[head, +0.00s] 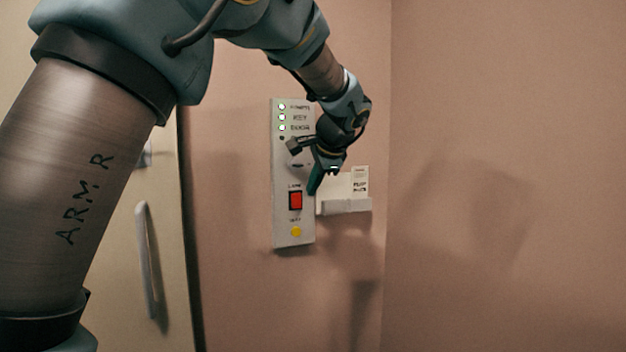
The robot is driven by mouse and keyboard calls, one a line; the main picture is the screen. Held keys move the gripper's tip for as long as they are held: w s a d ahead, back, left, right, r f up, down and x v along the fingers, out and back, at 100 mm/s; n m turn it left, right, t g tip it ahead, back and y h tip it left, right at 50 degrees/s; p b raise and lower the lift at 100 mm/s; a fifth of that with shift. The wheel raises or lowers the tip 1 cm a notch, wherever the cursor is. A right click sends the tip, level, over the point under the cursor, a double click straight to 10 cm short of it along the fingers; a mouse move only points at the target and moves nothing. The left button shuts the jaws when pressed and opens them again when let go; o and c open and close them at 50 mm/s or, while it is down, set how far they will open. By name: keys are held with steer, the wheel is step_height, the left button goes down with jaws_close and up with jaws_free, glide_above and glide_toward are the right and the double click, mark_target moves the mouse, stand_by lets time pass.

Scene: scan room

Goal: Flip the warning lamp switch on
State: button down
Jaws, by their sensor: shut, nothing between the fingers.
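A pale grey control panel (281,220) is mounted on the pink wall. The red rocker switch (295,200) sits in its lower half, under a small label that is hard to read and appears to say lamp. My gripper (313,191) is shut and empty. Its fingertips point down, just right of and slightly above the red switch, near the panel's right edge. I cannot tell whether they touch the panel. Which way the switch is tipped is too small to tell.
Several small white indicators (282,117) line the panel's top left, and a yellow round button (296,232) sits below the switch. A white wall holder (345,206) with a card (360,180) is right of the panel. A cream door with a handle (146,260) stands left.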

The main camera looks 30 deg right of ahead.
mark_target(296, 201)
steer(key=w+f+p, duration=0.1)
steer(key=w, duration=0.1)
steer(key=w+f+p, duration=0.1)
steer(key=w+f, duration=0.1)
steer(key=w, duration=0.1)
steer(key=w+d+f+p, duration=0.1)
steer(key=w+f, duration=0.1)
steer(key=shift+w, duration=0.6)
steer(key=shift+w+f, duration=0.15)
steer(key=shift+r+p, duration=0.8)
steer(key=shift+r, duration=0.1)
